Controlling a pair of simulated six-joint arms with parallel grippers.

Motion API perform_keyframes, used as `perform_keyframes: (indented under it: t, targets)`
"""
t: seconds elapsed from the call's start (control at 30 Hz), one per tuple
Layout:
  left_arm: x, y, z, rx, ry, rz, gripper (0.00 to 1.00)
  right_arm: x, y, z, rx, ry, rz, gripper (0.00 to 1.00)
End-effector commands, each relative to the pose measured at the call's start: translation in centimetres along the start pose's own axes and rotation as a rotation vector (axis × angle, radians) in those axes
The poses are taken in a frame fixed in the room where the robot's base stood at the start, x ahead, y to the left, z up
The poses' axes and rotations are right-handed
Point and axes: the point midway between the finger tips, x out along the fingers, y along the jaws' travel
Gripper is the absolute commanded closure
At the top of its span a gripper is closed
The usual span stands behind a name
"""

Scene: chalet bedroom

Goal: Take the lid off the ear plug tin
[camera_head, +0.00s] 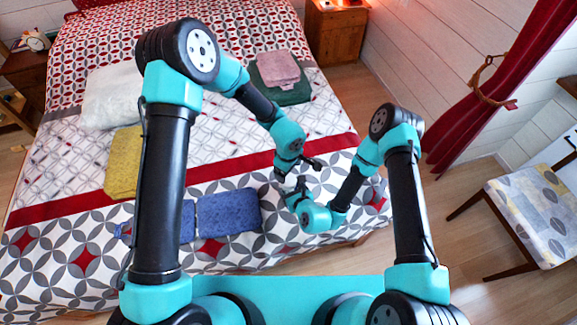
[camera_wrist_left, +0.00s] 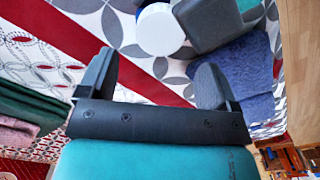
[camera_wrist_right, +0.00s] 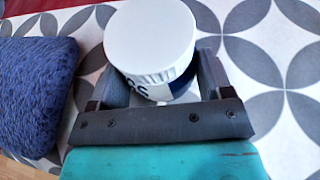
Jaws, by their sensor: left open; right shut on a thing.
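My right gripper (camera_wrist_right: 163,88) is shut on the tin's body, one finger on each side. In the left wrist view the white lid (camera_wrist_left: 159,29) shows beyond my left gripper (camera_wrist_left: 152,78), which is open and empty. In the head view my left gripper (camera_head: 298,166) is close to my right gripper (camera_head: 293,192), over the near part of the bed. I cannot make out the tin clearly there.
The bed (camera_head: 215,165) has a patterned cover. A blue folded cloth (camera_head: 229,211) lies left of the grippers, a yellow cloth (camera_head: 122,165) farther left. Pink (camera_head: 277,68) and green (camera_head: 285,96) cloths lie farther back. A chair (camera_head: 535,212) stands at right, beyond open floor.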

Motion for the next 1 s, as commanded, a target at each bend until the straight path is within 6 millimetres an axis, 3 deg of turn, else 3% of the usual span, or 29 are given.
perform_keyframes:
  t: [0.5,1.0]
  targets:
    - [-1.5,0.0,0.0,0.587,-0.002,-0.001,0.16,0.0,0.1,-0.1,0.001,0.002,0.001,0.93]
    - [-1.6,0.0,0.0,0.656,-0.002,-0.002,0.16,0.0,0.0,-0.1,0.001,0.002,0.001,0.93]
